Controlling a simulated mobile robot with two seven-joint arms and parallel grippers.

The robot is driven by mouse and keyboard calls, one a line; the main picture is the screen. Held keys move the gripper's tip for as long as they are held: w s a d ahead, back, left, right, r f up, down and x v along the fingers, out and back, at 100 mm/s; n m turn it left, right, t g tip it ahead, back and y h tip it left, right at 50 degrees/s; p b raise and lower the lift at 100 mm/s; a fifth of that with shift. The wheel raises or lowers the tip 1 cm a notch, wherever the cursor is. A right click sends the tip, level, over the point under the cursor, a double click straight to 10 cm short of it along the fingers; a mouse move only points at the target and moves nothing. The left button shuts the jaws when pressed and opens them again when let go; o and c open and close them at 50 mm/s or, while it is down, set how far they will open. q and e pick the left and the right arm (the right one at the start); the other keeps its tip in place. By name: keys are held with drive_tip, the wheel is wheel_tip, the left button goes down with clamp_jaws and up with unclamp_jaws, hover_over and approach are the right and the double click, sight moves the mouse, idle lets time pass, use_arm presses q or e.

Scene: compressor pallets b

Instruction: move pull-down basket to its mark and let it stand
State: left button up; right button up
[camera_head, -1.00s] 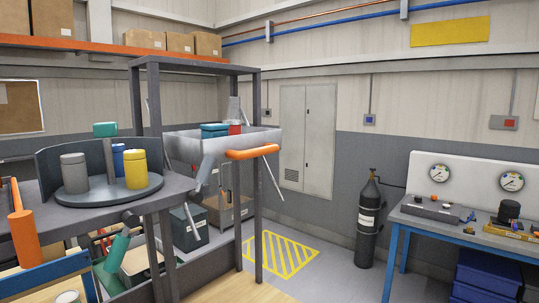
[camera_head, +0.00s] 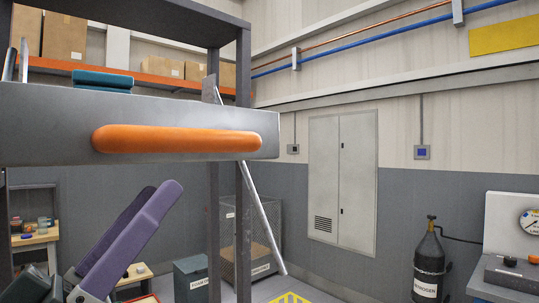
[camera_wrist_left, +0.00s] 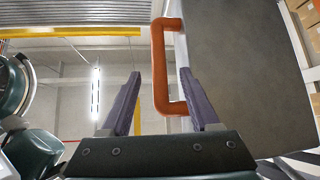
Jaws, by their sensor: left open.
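The pull-down basket (camera_head: 45,120) is a grey tray in the dark shelf frame, seen close up at the left of the head view. Its orange handle (camera_head: 180,140) runs along its front. In the wrist view the handle (camera_wrist_left: 159,65) is a bracket on the basket's grey face (camera_wrist_left: 235,70). My left gripper (camera_head: 163,190) has purple fingers and is open below the handle. In the wrist view the handle shows between the open fingers (camera_wrist_left: 160,76), nearer the right one; contact cannot be told. My right gripper is not in view. I cannot make out the basket's mark.
Dark uprights (camera_head: 243,215) of the frame and a slanted metal rod (camera_head: 262,220) stand beside the basket. Grey bins (camera_head: 190,278) and a wire cage (camera_head: 262,235) are behind. A yellow hatched floor patch (camera_head: 290,298) shows at the bottom. A black gas cylinder (camera_head: 429,265) stands right.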

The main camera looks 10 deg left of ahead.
sight(200, 141)
use_arm(q)
drive_tip(key=p+x, duration=0.1)
drive_tip(key=x, duration=0.1)
drive_tip(key=p+x, duration=0.2)
drive_tip(key=x, duration=0.1)
drive_tip(key=p+x, duration=0.1)
drive_tip(key=x, duration=0.2)
drive_tip(key=shift+s+d+r+p, duration=0.1)
drive_tip(key=shift+r+p, duration=0.3)
drive_tip(key=shift+r, duration=0.05)
drive_tip(key=shift+w+d, duration=0.1)
drive_tip(key=shift+w, duration=0.15)
drive_tip(key=shift+c, duration=0.4)
clamp_jaws()
